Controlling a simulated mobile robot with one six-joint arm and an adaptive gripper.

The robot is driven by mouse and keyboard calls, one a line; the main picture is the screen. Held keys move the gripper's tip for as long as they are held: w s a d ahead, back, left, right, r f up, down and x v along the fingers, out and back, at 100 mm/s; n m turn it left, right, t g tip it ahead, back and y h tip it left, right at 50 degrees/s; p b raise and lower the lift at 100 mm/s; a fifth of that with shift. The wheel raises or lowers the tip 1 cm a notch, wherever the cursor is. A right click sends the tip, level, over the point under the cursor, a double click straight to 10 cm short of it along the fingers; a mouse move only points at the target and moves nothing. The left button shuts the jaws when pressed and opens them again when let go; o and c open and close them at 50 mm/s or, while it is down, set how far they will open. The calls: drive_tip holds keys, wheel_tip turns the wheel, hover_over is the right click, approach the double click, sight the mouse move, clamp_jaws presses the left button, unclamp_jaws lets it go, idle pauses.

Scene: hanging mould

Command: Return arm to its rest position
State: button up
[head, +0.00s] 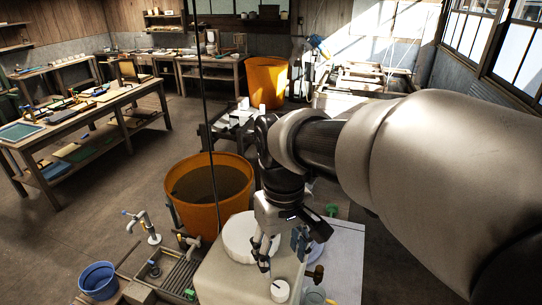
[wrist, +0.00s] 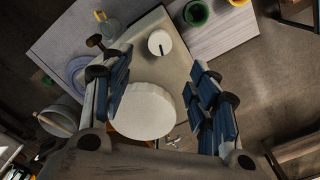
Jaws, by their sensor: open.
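My gripper (head: 280,252) points down over a pale block-like stand (head: 228,281) in the head view. In the wrist view its two blue-padded fingers (wrist: 162,82) are spread wide with nothing held between them. A large white round mould (wrist: 144,112) lies on the stand, below and between the fingers in the wrist view. It also shows just left of the gripper in the head view (head: 237,238). A small white round piece with a dark handle (wrist: 159,42) stands apart from it. My arm covers much of the right side of the head view.
An orange tub (head: 181,213) stands left of the stand, with a sink and taps (head: 172,270) in front. A blue bucket (head: 98,281) is at the lower left. Open floor (head: 110,205) lies left.

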drive_tip(key=shift+f, duration=0.1)
drive_tip(key=s+d+f+m+t+b, duration=0.4)
drive_tip(key=s+d+f+b, duration=0.7)
drive_tip(key=b, duration=0.5)
wheel_tip(320, 180, down, 4)
drive_tip(key=shift+s+r+m+t, duration=0.1)
drive_tip(key=shift+s+m+t, duration=0.25)
drive_tip(key=shift+s, duration=0.85)
